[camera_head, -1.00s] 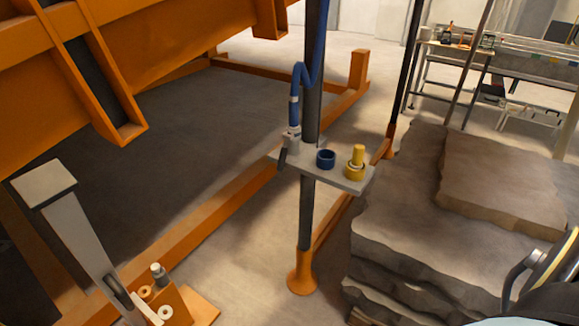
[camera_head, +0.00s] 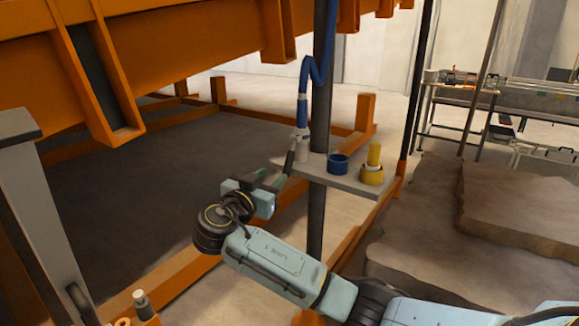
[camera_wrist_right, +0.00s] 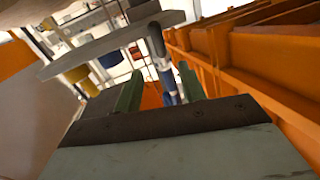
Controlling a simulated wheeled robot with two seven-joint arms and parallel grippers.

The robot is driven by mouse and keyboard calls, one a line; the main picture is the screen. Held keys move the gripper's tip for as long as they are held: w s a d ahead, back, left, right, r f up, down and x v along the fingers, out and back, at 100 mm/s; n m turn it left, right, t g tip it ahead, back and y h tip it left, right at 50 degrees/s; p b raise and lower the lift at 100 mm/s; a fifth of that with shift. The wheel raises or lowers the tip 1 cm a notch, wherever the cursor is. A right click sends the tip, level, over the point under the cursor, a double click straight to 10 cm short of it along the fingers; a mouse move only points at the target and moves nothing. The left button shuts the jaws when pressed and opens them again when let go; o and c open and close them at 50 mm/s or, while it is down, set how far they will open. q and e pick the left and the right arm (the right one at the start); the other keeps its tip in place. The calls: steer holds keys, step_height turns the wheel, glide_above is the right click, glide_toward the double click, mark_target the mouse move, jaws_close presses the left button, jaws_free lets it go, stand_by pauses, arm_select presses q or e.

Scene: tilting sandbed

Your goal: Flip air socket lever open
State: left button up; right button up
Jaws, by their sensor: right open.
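The air socket (camera_head: 301,150) is a pale grey fitting at the lower end of a blue hose (camera_head: 304,95), at the left end of a small grey shelf (camera_head: 345,184). Its dark lever (camera_head: 289,161) hangs down on the left side. My right gripper (camera_head: 273,180) is open just left of and below the lever, its green fingers pointing at it. In the right wrist view the fingers (camera_wrist_right: 158,85) are apart, with the lever (camera_wrist_right: 156,40) and socket beyond the gap. I cannot tell if they touch. My left gripper is not in view.
A dark post (camera_head: 320,130) stands behind the shelf. The orange frame (camera_head: 180,50) fills the upper left; stacked stone slabs (camera_head: 520,215) lie at right.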

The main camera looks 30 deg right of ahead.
mark_target(288, 162)
steer(key=b+x, duration=0.1)
steer(key=x, duration=0.8)
steer(key=shift+s+b, duration=0.1)
steer(key=shift+b, duration=0.25)
steer(key=shift+x, duration=1)
steer(key=shift+w+d, duration=0.25)
steer(key=shift+d, duration=0.05)
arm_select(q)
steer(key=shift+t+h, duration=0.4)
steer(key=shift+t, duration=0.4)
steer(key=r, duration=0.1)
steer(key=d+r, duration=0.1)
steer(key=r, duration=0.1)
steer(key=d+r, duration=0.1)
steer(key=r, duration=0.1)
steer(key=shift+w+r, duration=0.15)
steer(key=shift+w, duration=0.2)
arm_select(e)
steer(key=shift+c, duration=0.2)
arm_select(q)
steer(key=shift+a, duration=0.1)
arm_select(e)
jaws_close()
